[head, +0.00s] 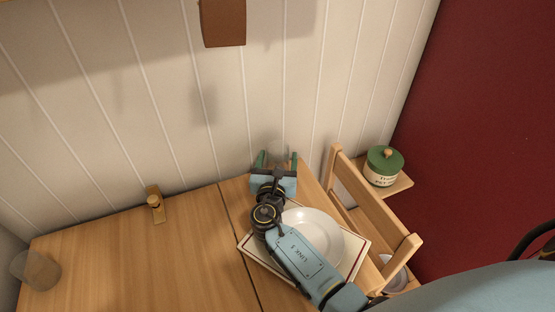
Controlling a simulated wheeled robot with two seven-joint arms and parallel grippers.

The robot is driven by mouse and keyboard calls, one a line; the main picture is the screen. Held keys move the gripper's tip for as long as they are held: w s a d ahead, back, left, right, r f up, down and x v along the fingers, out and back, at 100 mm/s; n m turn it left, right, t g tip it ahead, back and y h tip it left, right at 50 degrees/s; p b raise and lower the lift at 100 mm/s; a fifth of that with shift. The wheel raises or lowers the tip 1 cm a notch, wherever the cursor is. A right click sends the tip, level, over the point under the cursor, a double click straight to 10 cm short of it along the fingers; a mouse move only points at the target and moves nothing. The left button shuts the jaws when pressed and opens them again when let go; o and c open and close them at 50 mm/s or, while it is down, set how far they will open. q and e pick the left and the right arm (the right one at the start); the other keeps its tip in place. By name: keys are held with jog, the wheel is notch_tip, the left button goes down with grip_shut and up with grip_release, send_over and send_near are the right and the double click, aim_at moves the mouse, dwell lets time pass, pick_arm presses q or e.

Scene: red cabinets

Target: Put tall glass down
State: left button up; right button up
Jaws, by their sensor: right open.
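A clear tall glass (278,150) stands at the back of the wooden table (150,265), close to the panelled wall. My right gripper (276,160) reaches over the table with its two fingers apart, one on each side of the glass. The fingers are open, and the glass's lower part is hidden behind the gripper body. I cannot tell whether the glass touches the table top. My left gripper is not in the picture.
A white plate (325,229) on a placemat (357,246) lies under my right arm. Another clear glass (36,270) stands at the table's left edge. A small wooden-and-brass object (155,203) is by the wall. A chair (372,205) and a green-lidded jar (384,166) are right.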

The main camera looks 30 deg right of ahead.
jog(key=shift+r, duration=0.1)
jog(key=shift+r, duration=0.2)
jog(key=p+v, duration=0.1)
jog(key=v, duration=1)
jog(key=shift+f, duration=0.15)
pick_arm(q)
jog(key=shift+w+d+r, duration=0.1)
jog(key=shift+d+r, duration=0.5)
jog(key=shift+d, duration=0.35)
pick_arm(e)
jog(key=shift+s+a, duration=0.3)
jog(key=shift+s, duration=0.15)
